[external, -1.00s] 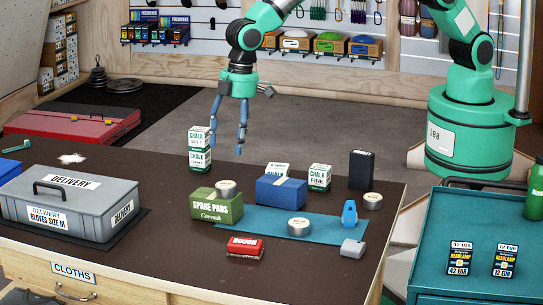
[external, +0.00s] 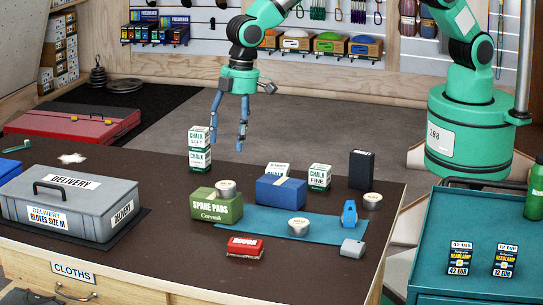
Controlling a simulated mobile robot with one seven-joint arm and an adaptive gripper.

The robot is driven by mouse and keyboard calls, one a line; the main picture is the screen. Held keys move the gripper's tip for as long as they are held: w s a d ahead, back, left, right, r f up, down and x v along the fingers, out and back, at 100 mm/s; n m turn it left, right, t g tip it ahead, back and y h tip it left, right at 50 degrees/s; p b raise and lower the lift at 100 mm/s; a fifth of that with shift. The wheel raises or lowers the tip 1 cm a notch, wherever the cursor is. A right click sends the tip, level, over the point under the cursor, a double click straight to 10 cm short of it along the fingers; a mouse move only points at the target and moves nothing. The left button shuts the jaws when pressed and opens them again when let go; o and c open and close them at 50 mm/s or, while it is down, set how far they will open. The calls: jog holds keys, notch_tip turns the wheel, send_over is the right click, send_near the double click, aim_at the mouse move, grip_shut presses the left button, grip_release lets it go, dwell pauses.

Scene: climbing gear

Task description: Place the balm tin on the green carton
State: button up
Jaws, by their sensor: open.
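The green carton (external: 216,210), marked SPARE PADS, stands near the middle of the brown table. A round, silvery balm tin (external: 226,189) with a pale lid sits upright on the carton's top, toward its right side. Similar tins show on the blue mat (external: 298,227) and at the table's right side (external: 373,202). My gripper (external: 227,146) is open and empty, pointing down. In the picture it is above the tin and carton, apart from both, beside the stacked chalk boxes.
Stacked chalk boxes (external: 199,150) stand left of my gripper. A blue box (external: 281,191), more chalk boxes (external: 320,177) and a dark box (external: 361,170) stand to the right. A grey delivery case (external: 75,203) fills the left. A red box (external: 245,248) lies in front.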

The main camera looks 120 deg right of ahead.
jog(key=s+d+r+t, duration=0.1)
jog(key=s+r+t, duration=0.1)
jog(key=s+r, duration=2.8)
jog(key=s, duration=0.4)
jog(key=s+r, duration=0.4)
jog(key=s, duration=0.5)
jog(key=s+f+t, duration=0.1)
jog(key=s+f, duration=0.2)
jog(key=s, duration=1.2)
jog(key=shift+s+d+f+t, duration=0.15)
jog(key=shift+s+d+t, duration=0.15)
jog(key=shift+s+t, duration=0.1)
notch_tip(320, 180, down, 4)
jog(key=b, duration=0.4)
jog(key=shift+f, duration=0.2)
